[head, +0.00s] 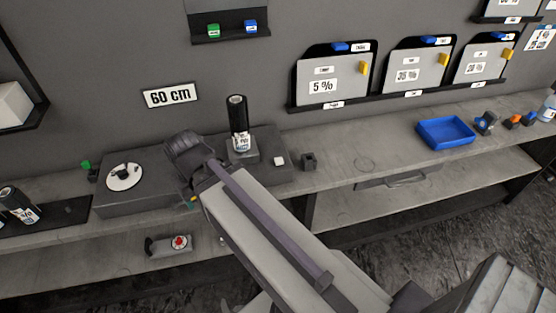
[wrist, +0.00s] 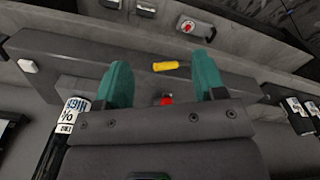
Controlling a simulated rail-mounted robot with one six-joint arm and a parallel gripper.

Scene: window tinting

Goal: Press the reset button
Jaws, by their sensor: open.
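My gripper (wrist: 160,64) is open, with its two teal fingers apart in the wrist view. In the head view its dark wrist housing (head: 184,150) is over the middle of a dark grey bench unit (head: 140,203), and the fingers are hidden. Between the fingers in the wrist view I see a small red button-like part (wrist: 167,99), partly covered by the gripper body, and a yellow handle-like piece (wrist: 166,66). Another red button (head: 180,242) is on a grey box on the lower shelf; it also shows in the wrist view (wrist: 188,26). No reset label is readable.
A black roll or bottle (head: 238,113) stands upright on the unit just right of the gripper. A small white block (head: 279,160) is further right, and a white disc (head: 124,177) lies left. A blue tray (head: 446,132) is at the right. The middle right counter is mostly clear.

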